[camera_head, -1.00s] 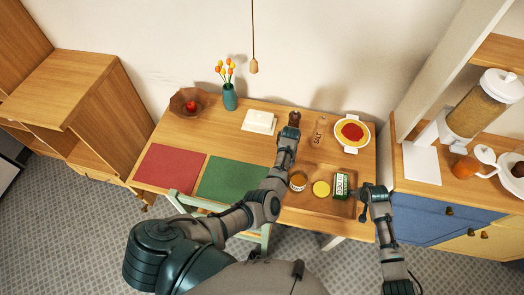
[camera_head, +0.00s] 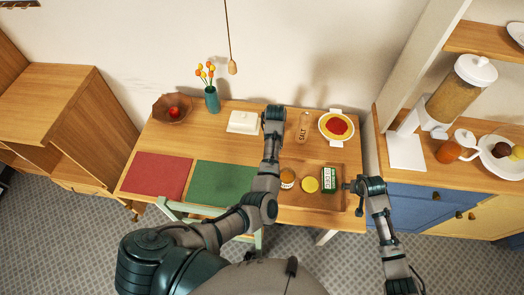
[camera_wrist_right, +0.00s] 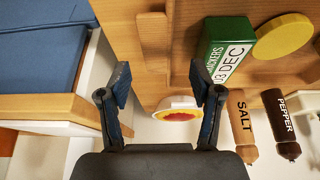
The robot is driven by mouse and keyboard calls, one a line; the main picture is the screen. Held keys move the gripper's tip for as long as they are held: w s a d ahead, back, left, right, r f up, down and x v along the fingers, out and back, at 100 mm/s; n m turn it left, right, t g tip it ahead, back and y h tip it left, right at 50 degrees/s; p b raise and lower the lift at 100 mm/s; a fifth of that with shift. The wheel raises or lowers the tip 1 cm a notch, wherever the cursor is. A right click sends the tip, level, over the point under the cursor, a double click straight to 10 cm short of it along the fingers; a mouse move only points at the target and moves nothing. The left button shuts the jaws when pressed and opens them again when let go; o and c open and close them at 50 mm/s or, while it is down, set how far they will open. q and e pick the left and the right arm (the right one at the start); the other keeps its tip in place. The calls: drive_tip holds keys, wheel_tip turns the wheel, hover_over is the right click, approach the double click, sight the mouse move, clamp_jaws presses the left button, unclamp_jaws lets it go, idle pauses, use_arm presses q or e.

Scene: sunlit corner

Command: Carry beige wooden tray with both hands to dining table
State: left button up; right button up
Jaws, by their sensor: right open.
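The beige wooden tray (camera_head: 318,206) lies on the table's right part. On it are a jar (camera_head: 287,178), a round yellow item (camera_head: 310,185) and a green crackers box (camera_head: 329,180). My right gripper (camera_head: 349,185) is beside the tray's right edge. In the right wrist view it is open and empty (camera_wrist_right: 160,88), with a wooden bar of the tray (camera_wrist_right: 153,45) ahead of its fingers. My left gripper (camera_head: 273,113) is above the table's back part, left of the salt shaker, apart from the tray. Its finger opening cannot be made out. The tray's left edge is partly hidden by my left arm.
The wooden table (camera_head: 215,143) also holds a red mat (camera_head: 156,175), a green mat (camera_head: 222,184), a vase, a bowl, a white butter dish (camera_head: 242,122), a salt shaker (camera_head: 303,127) and a plate of red food (camera_head: 336,127). A blue-fronted cabinet (camera_head: 420,203) stands close at right.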

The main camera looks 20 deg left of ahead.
use_arm(q)
drive_tip(key=shift+a, duration=0.1)
use_arm(e)
drive_tip(key=shift+v, duration=2.95)
